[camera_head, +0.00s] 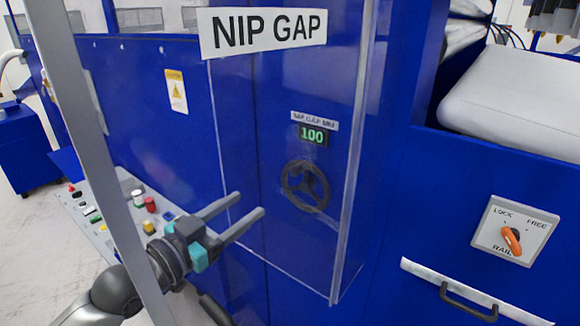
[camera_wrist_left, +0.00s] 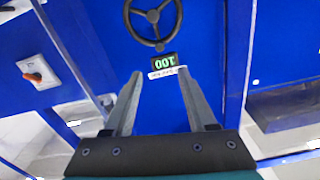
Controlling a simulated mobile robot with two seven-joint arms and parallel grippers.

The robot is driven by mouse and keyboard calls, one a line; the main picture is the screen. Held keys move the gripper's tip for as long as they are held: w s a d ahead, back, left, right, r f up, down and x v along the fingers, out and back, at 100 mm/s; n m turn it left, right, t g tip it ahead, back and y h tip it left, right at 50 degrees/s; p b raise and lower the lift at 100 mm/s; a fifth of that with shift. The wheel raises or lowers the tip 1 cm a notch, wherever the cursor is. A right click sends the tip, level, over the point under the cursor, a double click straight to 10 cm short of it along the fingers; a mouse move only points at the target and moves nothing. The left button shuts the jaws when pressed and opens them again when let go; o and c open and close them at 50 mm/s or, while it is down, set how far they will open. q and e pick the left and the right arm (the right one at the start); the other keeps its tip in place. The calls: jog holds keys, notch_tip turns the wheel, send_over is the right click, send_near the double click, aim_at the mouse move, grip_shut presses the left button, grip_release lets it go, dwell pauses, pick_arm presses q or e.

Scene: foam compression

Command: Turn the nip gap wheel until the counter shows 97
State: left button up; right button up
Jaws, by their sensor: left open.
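The nip gap wheel (camera_head: 306,186) is a dark three-spoke handwheel on a blue panel, behind what looks like a clear, metal-edged guard in the head view. The counter (camera_head: 313,135) above it reads 100 in green. Both show in the left wrist view, upside down: the wheel (camera_wrist_left: 154,22) at the top and the counter (camera_wrist_left: 165,61) under it. My left gripper (camera_head: 251,205) is open and empty, to the left of and a little below the wheel, apart from it. Its two fingers (camera_wrist_left: 158,84) point toward the panel in the wrist view. My right gripper is not in view.
A white NIP GAP sign (camera_head: 263,31) tops the panel. A rail lock switch (camera_head: 511,240) with an orange knob and a drawer-like handle (camera_head: 468,301) are at the right. A button console (camera_head: 103,215) is at the left. A grey post (camera_head: 88,130) stands in front.

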pick_arm(q)
jog(key=p+x, duration=0.1)
jog(key=x, duration=1.3)
jog(key=shift+w+d, duration=0.25)
jog(key=shift+w, duration=0.05)
jog(key=shift+f, duration=0.1)
grip_shut()
dwell(0.9)
